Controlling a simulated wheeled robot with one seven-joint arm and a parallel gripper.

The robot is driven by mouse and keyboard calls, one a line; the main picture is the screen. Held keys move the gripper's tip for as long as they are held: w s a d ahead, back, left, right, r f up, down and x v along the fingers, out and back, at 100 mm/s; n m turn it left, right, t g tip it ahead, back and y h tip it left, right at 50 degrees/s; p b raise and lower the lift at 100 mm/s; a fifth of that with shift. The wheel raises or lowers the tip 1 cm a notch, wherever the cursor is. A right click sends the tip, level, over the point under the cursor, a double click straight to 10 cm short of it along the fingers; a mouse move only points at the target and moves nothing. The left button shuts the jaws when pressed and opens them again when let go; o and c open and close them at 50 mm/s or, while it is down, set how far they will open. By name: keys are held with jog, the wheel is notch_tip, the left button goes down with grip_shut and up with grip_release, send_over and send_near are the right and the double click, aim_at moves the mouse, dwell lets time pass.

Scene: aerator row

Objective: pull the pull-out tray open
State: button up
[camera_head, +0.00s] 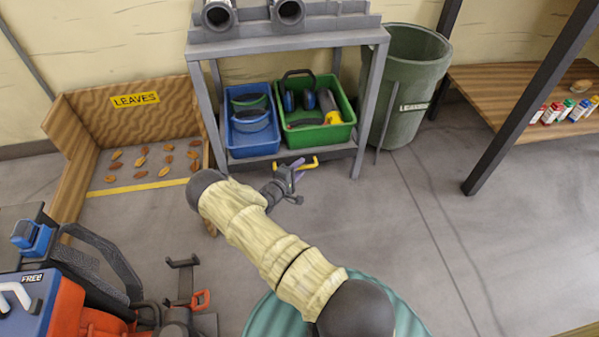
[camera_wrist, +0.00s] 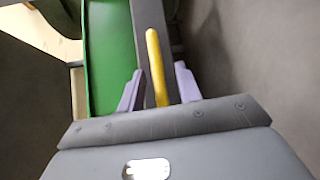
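The pull-out tray (camera_head: 252,159) is the grey base under the grey stand, with a blue bin and a green bin on it. It looks pushed in. Its yellow handle (camera_head: 307,163) sticks out at the front. My gripper (camera_head: 298,172) is at the handle, low in front of the stand. In the wrist view, the yellow handle (camera_wrist: 154,60) lies between my two purple fingers (camera_wrist: 159,68), with a narrow gap on each side, so the gripper looks open around it. The handle's far part and its contact with the fingers are not clear.
The blue bin (camera_head: 237,148) and green bin (camera_head: 346,131) hold tools. A grey-green barrel (camera_head: 418,95) stands right of the stand. A leaf box (camera_head: 72,180) is at left, and a red and blue machine (camera_head: 70,310) at lower left. The floor (camera_head: 420,240) at right is clear.

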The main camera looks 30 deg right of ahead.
jog(key=shift+w+d, duration=0.15)
jog(key=shift+d, duration=0.05)
jog(key=shift+c, duration=0.2)
grip_shut()
